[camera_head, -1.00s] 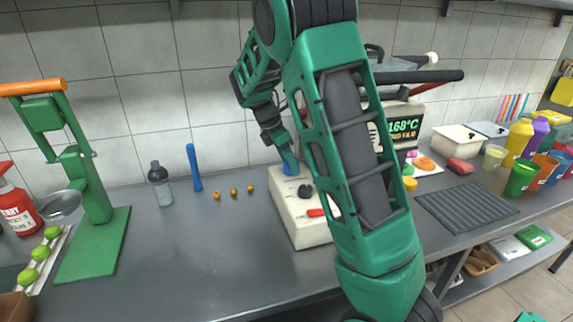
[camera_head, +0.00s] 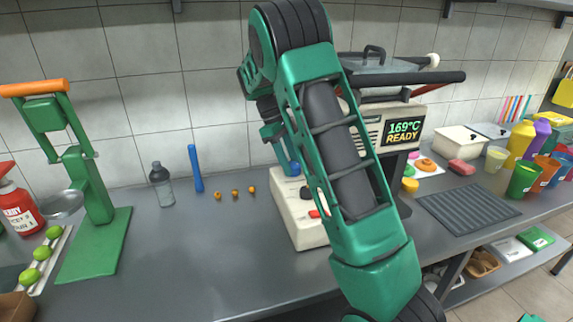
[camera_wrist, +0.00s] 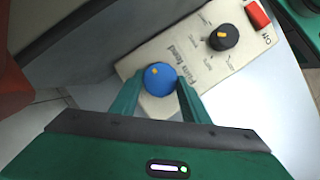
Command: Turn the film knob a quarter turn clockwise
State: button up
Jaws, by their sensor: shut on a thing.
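The film knob is a blue round knob (camera_wrist: 160,79) with a yellow-orange pointer mark, on a cream control panel (camera_wrist: 199,52) printed "Film feed". In the wrist view my gripper (camera_wrist: 161,88) has a green finger on each side of the knob and is shut on it. The pointer mark sits near the knob's upper left. In the head view the knob is mostly hidden behind my arm; a bit of blue (camera_head: 295,168) shows at the back of the cream box (camera_head: 302,222).
On the same panel are a black knob (camera_wrist: 223,37) and a red switch (camera_wrist: 257,15). The sealing machine's display (camera_head: 404,131) reads 169°C READY. Several small orange pieces (camera_head: 235,193) lie left of the box.

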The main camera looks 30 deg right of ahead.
jog(key=shift+w+d+r+m, duration=0.1)
jog(key=shift+w+d+m, duration=0.05)
jog(key=shift+m, duration=0.45)
jog(key=o, duration=1.1)
jog(key=shift+c, duration=0.2)
jog(key=v, duration=1)
jog(key=shift+w+r, duration=0.15)
jog(key=shift+r, duration=0.15)
